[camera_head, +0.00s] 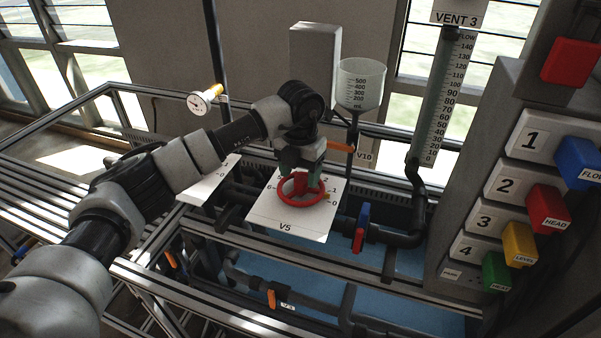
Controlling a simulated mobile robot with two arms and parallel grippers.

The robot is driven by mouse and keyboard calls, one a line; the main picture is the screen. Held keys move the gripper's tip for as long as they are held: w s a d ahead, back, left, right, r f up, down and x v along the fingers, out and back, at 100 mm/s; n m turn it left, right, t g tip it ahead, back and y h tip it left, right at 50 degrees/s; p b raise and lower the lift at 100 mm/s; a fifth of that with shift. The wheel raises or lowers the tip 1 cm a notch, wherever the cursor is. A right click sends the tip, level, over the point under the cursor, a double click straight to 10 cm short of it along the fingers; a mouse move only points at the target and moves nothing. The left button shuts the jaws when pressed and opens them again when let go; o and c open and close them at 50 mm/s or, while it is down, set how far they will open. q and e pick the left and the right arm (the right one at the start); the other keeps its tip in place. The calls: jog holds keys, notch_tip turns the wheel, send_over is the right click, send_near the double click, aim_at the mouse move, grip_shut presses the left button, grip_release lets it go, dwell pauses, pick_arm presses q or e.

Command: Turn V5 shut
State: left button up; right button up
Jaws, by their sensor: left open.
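The V5 valve has a red round handwheel (301,190) above a white dial plate (275,215) marked "V5" with numbers around its edge. My left gripper (301,183) points down at the handwheel from above, its greenish fingers at the wheel. The gripper is open. I cannot tell whether the fingers touch the rim or hub. The gripper hides the far part of the wheel and some of the dial numbers. My right gripper is not in view.
A blue-red lever (361,228) stands right of the plate. An orange lever (340,147) is close behind the gripper, near a clear funnel (360,85). A gauge (198,103) is at left. A panel (480,200) with coloured tags stands at right.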

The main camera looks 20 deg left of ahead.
pick_arm(q)
jog(key=shift+s+f, duration=0.15)
jog(key=shift+f, duration=0.75)
jog(key=c, duration=0.9)
jog(key=shift+f+m+b, duration=0.2)
jog(key=shift+m+b, duration=0.3)
jog(key=shift+b, duration=0.15)
jog(key=shift+r, duration=0.15)
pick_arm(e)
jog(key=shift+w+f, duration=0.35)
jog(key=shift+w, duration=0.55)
pick_arm(q)
jog(key=o, duration=0.9)
